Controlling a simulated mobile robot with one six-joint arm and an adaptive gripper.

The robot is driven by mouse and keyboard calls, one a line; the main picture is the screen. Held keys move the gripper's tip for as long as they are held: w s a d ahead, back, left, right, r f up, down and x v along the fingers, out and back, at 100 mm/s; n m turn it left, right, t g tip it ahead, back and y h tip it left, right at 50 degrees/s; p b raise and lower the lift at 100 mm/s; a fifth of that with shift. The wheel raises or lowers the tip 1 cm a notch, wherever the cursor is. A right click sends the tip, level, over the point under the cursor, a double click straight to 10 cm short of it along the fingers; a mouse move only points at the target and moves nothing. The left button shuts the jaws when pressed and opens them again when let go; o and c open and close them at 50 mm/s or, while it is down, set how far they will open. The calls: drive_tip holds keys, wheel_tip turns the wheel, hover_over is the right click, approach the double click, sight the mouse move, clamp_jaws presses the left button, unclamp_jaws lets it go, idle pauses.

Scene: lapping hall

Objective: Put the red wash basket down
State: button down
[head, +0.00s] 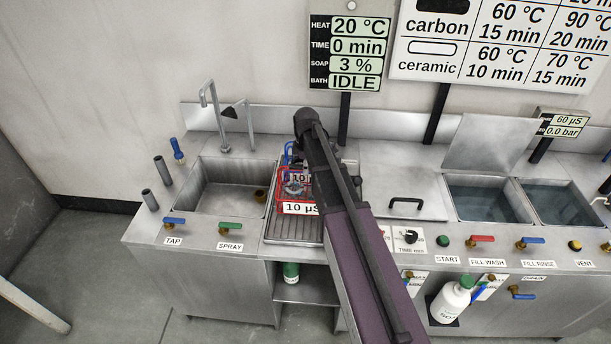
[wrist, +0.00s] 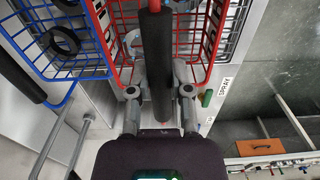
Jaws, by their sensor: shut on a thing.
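The red wash basket (head: 281,207) is at the ribbed metal drainboard (head: 290,231), right of the sink, with a "10 µS" label in front. In the wrist view the red basket (wrist: 206,42) spreads on both sides of a black bar handle (wrist: 156,45). My gripper (wrist: 157,78) is shut on that handle. A pale ring shows inside the basket. I cannot tell whether the basket's bottom touches the drainboard. In the head view my arm hides the right part of the basket and most of the gripper.
A blue basket (wrist: 62,62) with black rings is close beside the red one; it also shows behind it in the head view (head: 286,153). An empty sink (head: 222,190) lies left, a lidded bath (head: 400,190) right, then two open water tanks (head: 487,204).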

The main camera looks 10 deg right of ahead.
drive_tip(key=shift+f+b, duration=1.2)
drive_tip(key=shift+f, duration=0.25)
drive_tip(key=c, duration=0.5)
unclamp_jaws()
drive_tip(key=shift+c, duration=0.2)
drive_tip(key=shift+r, duration=0.15)
wheel_tip(320, 180, up, 12)
drive_tip(key=p, duration=1.2)
drive_tip(key=shift+s, duration=0.1)
drive_tip(key=s+a+m, duration=0.2)
drive_tip(key=s+m, duration=1.2)
drive_tip(key=s, duration=0.8)
drive_tip(key=shift+s, duration=0.25)
